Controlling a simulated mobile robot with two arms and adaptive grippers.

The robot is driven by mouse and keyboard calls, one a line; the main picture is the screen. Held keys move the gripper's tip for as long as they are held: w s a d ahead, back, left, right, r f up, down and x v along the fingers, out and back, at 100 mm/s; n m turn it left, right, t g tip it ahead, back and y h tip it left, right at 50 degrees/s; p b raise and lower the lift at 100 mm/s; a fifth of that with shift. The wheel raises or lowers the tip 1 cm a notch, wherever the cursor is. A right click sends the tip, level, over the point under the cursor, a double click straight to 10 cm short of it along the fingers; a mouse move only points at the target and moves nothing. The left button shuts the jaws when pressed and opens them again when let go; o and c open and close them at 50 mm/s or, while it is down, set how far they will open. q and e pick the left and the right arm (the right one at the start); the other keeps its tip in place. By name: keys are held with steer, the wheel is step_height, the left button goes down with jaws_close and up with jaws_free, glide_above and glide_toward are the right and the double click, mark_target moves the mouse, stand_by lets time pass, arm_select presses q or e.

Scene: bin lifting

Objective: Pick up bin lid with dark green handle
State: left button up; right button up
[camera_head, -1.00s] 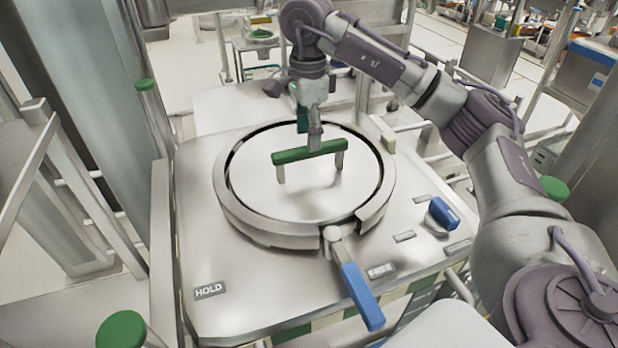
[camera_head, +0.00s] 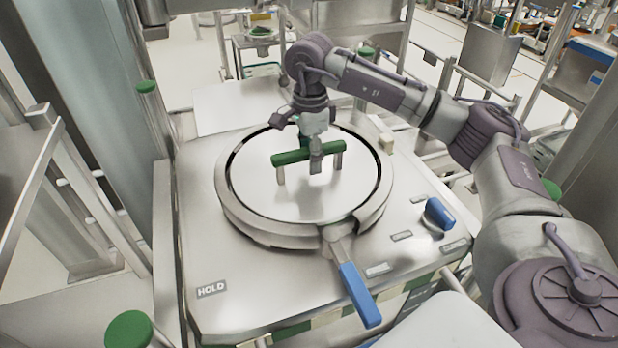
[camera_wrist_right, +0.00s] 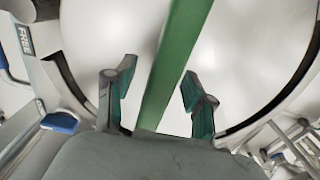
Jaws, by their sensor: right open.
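The round metal bin lid (camera_head: 300,205) lies flat inside a ring on the steel housing. Its dark green bar handle (camera_head: 290,157) stands above it on two posts. My right gripper (camera_head: 316,170) is at the handle, lower than the bar's top, and hides part of it. In the right wrist view the green handle (camera_wrist_right: 172,75) runs between the two fingers of the open right gripper (camera_wrist_right: 158,95), with a gap on both sides. The fingers point at the lid surface (camera_wrist_right: 235,60). My left gripper is not in view.
A blue-handled lever (camera_head: 358,292) sticks out from the ring's front clamp. A blue knob (camera_head: 440,213) sits on the housing (camera_head: 250,290) to the right. Green-capped posts (camera_head: 128,328) and metal frames stand at the left. The housing's front left is clear.

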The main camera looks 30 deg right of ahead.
steer(key=shift+f, duration=0.2)
jaws_close()
stand_by(0.4)
steer(key=shift+w+r, duration=0.1)
steer(key=shift+r, duration=0.15)
